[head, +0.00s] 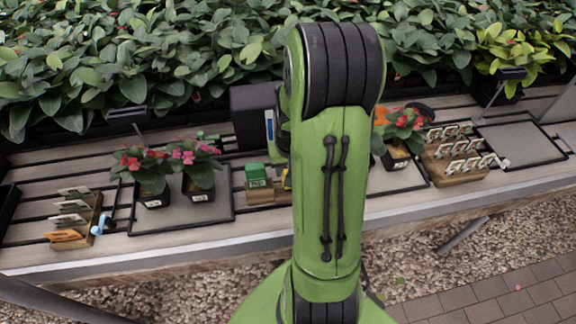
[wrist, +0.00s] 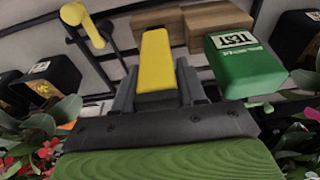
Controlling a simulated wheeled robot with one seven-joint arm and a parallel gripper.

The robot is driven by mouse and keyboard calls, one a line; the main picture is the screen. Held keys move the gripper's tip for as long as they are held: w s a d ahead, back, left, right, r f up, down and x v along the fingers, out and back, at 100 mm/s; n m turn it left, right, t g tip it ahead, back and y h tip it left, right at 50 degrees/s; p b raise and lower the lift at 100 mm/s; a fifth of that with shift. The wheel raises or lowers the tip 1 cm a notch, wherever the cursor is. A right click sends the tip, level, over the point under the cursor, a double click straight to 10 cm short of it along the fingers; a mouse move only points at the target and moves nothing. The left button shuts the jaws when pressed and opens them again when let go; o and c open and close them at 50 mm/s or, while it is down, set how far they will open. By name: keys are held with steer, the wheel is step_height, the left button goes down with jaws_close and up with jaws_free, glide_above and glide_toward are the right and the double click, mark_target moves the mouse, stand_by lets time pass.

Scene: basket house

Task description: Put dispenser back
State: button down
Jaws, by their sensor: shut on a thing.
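In the wrist view my gripper (wrist: 157,84) is shut on a yellow block-shaped thing (wrist: 157,62), which may be the dispenser; its far end is close to a wooden holder (wrist: 217,20). I cannot tell whether it touches the holder. A green box with a white label (wrist: 245,65) stands right of my fingers, apart from them. In the head view the green box (head: 256,175) sits on the wooden holder (head: 260,195), and a bit of yellow (head: 287,179) shows beside it. My arm hides most of my gripper there.
Potted flowers (head: 152,185) on a dark tray (head: 180,217) stand left of the holder. Another flower pot (head: 397,155) is right of my arm. Wooden card racks (head: 75,228) (head: 455,165) stand at both sides. Dense leafy plants (head: 150,50) line the back of the slatted bench (head: 270,230).

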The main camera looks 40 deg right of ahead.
steer(key=shift+f+b, duration=1.1)
steer(key=shift+f, duration=0.1)
steer(key=shift+r, duration=0.1)
steer(key=c, duration=0.6)
jaws_free()
steer(key=shift+o, duration=0.2)
step_height(320, 180, up, 16)
steer(key=s+a+p, duration=0.1)
steer(key=s+p, duration=0.1)
steer(key=p, duration=0.3)
steer(key=shift+s+a+f, duration=0.25)
steer(key=shift+s, duration=0.1)
steer(key=shift+a, duration=0.1)
